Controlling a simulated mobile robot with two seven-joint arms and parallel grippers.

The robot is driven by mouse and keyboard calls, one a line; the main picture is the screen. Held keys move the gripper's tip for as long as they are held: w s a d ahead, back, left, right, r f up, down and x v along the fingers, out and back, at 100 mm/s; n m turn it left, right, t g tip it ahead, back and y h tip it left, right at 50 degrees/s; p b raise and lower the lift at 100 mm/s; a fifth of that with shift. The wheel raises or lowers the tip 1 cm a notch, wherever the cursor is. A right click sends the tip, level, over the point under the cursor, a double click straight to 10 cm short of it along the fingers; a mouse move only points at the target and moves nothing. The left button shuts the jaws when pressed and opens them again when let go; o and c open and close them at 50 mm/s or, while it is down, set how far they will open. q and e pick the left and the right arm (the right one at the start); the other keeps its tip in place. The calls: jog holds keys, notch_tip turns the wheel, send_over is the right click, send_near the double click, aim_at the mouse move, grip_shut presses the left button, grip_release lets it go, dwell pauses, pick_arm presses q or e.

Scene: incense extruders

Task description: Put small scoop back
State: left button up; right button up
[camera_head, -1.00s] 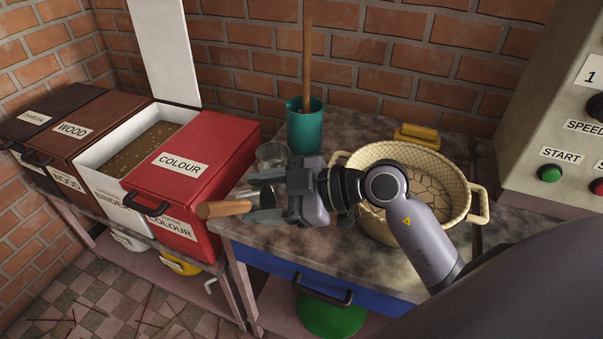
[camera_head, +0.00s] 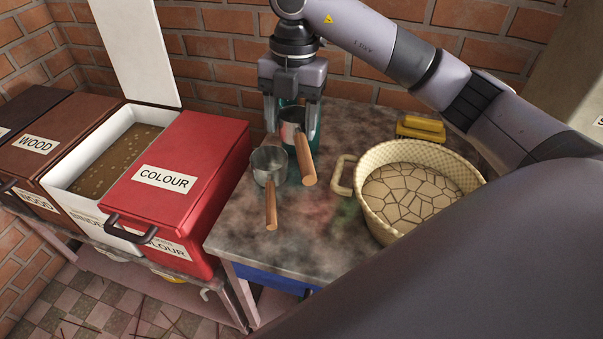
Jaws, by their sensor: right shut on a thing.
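A small metal scoop (camera_head: 291,131) with a wooden handle is held between the fingers of my right gripper (camera_head: 292,127). The gripper points down, and the scoop's handle slants down toward the front. I cannot tell whether the held scoop touches the table. Another metal scoop (camera_head: 269,162), which looks slightly larger, stands on the stone table just left of it, its wooden handle pointing to the front. The teal cup (camera_head: 294,175) is mostly hidden behind the gripper and the held scoop. My left gripper is not in view.
A cream basket (camera_head: 368,213) with a cracked-looking surface inside stands to the right, with a yellow block (camera_head: 420,127) behind it. The red COLOUR box (camera_head: 190,165) and the open white box (camera_head: 80,166) stand left. The table top (camera_head: 240,235) is clear at the front.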

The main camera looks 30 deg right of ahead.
jog(key=shift+h, duration=0.4)
jog(key=d, duration=0.1)
jog(key=d+r, duration=0.2)
jog(key=shift+w+d+r, duration=0.2)
jog(key=shift+w+d, duration=0.15)
jog(key=shift+d, duration=0.25)
notch_tip(320, 180, down, 15)
jog(key=shift+r+b, duration=0.1)
jog(key=shift+b, duration=0.55)
jog(key=shift+t, duration=0.3)
jog(key=shift+f, duration=2.45)
jog(key=o, duration=0.8)
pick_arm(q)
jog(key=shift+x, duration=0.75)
pick_arm(e)
jog(key=shift+o, duration=0.2)
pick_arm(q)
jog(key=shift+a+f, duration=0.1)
pick_arm(e)
jog(key=shift+r, duration=0.15)
